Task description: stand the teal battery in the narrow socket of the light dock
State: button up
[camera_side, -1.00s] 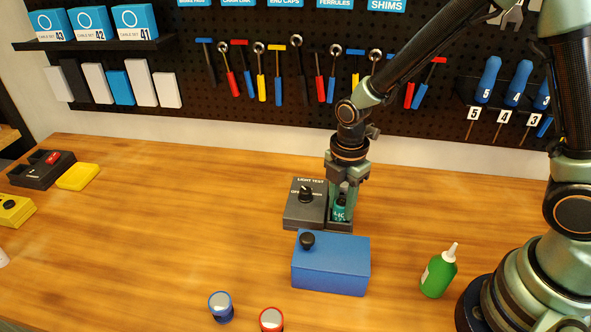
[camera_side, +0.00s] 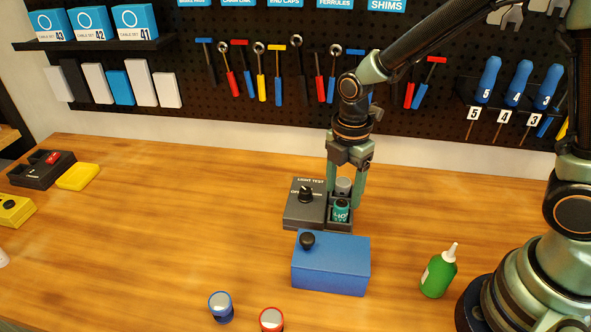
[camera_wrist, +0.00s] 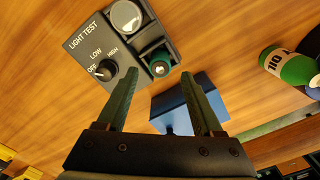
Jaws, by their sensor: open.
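The light dock (camera_side: 305,210) is a dark box marked LIGHT TEST with a black knob; it also shows in the wrist view (camera_wrist: 85,50). The wrist view shows both fingers (camera_wrist: 160,77) clear of the battery. The socket's bottom is hidden.
A blue box (camera_side: 331,264) with a black knob stands just in front of the dock. A green bottle (camera_side: 438,271) stands at right. A blue-rimmed cup-like piece (camera_side: 221,307) and a red-rimmed one (camera_side: 271,319) are at the front edge. The table's left middle is clear.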

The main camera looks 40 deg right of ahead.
notch_tip(320, 180, up, 7)
notch_tip(320, 180, up, 6)
jog(key=f+m+t, duration=0.1)
jog(key=m+t, duration=0.1)
jog(key=m, duration=0.5)
send_over(342, 203)
jog(key=s+d, duration=0.2)
jog(key=d, duration=0.1)
jog(key=s+d+r+m+t, duration=0.3)
jog(key=s+d+r+m, duration=0.1)
jog(key=m, duration=0.8)
jog(key=shift+s+d+t, duration=0.3)
jog(key=shift+s+d, duration=0.05)
jog(key=shift+s, duration=0.05)
jog(key=shift+w+r, duration=0.1)
jog(key=shift+r, duration=0.05)
